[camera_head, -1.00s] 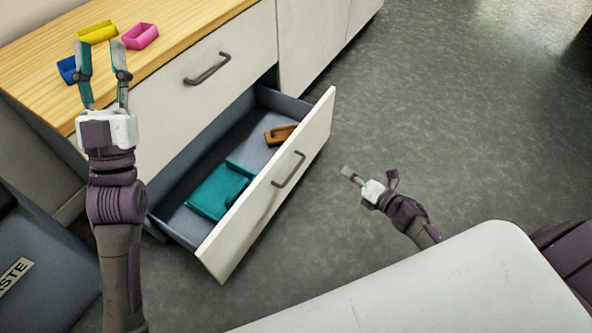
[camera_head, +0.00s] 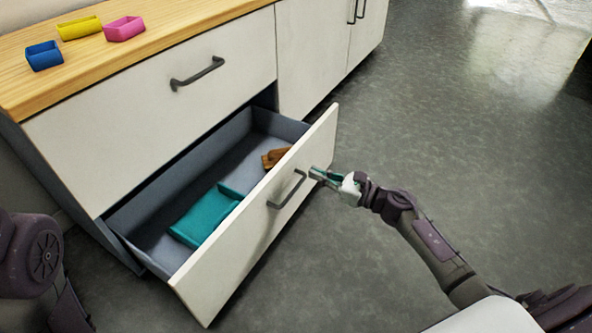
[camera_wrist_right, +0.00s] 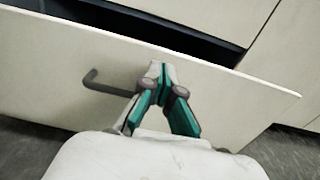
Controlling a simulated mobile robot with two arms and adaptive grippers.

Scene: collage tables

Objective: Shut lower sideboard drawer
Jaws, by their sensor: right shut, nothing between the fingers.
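The lower sideboard drawer (camera_head: 245,240) stands open, pulled well out below the shut upper drawer (camera_head: 150,112). Its front is white with a dark bar handle (camera_head: 287,189). My right gripper (camera_head: 314,172) is shut and empty, with its fingertips at the outer face of the drawer front, to the right of the handle. In the right wrist view the shut fingers (camera_wrist_right: 158,68) are in front of the drawer face, beside the handle (camera_wrist_right: 105,85). Whether they touch the face I cannot tell. My left gripper is out of view; only part of my left arm shows at the lower left.
Inside the drawer lie a teal object (camera_head: 205,214) and a brown object (camera_head: 275,157). On the wooden top (camera_head: 150,45) stand a blue bin (camera_head: 44,56), a yellow bin (camera_head: 79,28) and a pink bin (camera_head: 124,29). The grey floor (camera_head: 440,150) to the right is clear.

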